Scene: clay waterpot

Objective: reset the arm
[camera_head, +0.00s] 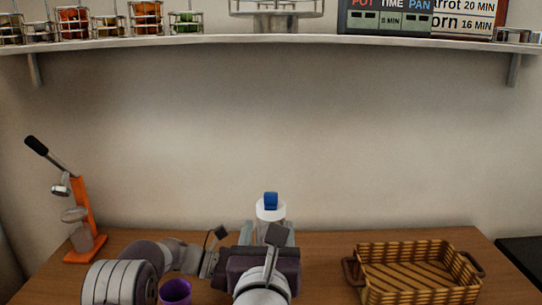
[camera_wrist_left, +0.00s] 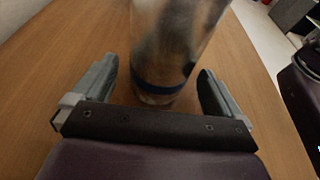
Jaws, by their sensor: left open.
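A pale bottle with a blue cap (camera_head: 270,203) stands upright on the wooden table, near the middle of the head view. In the left wrist view it shows as a shiny, see-through cylinder (camera_wrist_left: 165,50) with a dark blue band near its base. My left gripper (camera_head: 268,232) is open, with one finger on each side of the bottle. In the left wrist view gaps show between both fingers (camera_wrist_left: 156,82) and the bottle's lower part. The bottle's lower part is hidden by my gripper in the head view. I cannot make out my right gripper.
A purple cup (camera_head: 175,291) stands beside my left arm. An orange juicer press (camera_head: 88,225) stands at the table's left. A woven basket (camera_head: 418,272) sits at the right. A shelf (camera_head: 280,40) with jars and signs runs along the wall above. Table between bottle and basket is clear.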

